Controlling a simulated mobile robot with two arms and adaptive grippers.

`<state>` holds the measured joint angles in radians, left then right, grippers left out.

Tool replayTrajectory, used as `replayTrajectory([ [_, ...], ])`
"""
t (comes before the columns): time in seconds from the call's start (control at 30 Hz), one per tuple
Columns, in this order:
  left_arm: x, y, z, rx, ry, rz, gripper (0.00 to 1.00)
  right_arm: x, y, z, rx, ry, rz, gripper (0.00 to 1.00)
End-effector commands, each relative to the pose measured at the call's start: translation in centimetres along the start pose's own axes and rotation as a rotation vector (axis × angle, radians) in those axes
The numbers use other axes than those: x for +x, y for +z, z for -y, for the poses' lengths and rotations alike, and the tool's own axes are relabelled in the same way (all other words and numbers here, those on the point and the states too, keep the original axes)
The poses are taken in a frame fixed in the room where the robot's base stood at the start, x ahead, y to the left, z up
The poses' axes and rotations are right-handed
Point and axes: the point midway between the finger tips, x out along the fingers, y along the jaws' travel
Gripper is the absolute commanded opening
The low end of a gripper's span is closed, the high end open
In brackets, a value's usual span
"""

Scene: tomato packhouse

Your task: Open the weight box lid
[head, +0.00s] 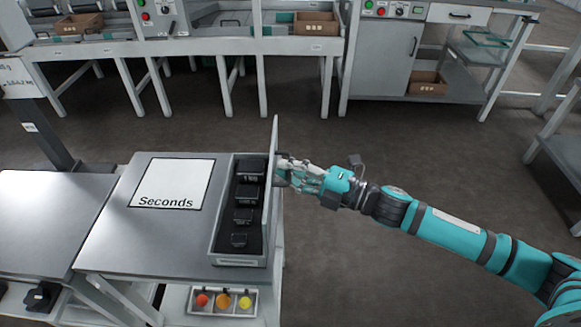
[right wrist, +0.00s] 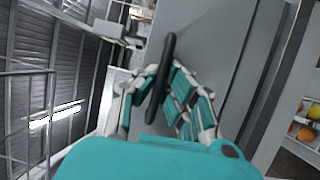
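The weight box (head: 240,262) is a long grey box on the right edge of the metal table, with several black weights (head: 245,192) in a row inside. Its lid (head: 273,180) stands about upright along the box's right side, so the inside shows. My right gripper (head: 284,170) is at the lid's outer face. In the right wrist view the lid (right wrist: 205,45) is a grey panel with a dark bar handle (right wrist: 160,80). The right gripper's fingers (right wrist: 160,88) lie on both sides of this handle, their tips closed in on it. My left gripper is out of view.
A white sheet marked "Seconds" (head: 172,184) lies on the table (head: 110,240) left of the box. A tray (head: 222,290) with coloured balls sits below the table's front. Benches with brown crates (head: 316,23) stand at the back. The floor to the right is clear.

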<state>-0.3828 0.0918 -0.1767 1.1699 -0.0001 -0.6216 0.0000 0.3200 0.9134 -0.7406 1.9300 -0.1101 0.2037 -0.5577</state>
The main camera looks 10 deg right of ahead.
Motion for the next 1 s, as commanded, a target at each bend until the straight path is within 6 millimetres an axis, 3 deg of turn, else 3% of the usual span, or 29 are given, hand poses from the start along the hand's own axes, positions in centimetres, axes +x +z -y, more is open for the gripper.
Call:
replayTrajectory([
  [0.07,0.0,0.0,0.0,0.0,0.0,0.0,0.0,0.0,0.0,-0.3,-0.007,0.005,-0.001,0.0],
  [0.3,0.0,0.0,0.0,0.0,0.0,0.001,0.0,0.0,0.0,-0.2,-0.005,0.003,-0.001,0.33],
  [0.67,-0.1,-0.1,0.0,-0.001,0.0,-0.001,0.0,-0.6,0.0,0.0,-0.001,0.0,0.002,0.33],
  [1.0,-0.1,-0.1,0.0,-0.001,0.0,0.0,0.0,-6.1,0.0,0.1,0.0,-0.003,0.001,0.33],
])
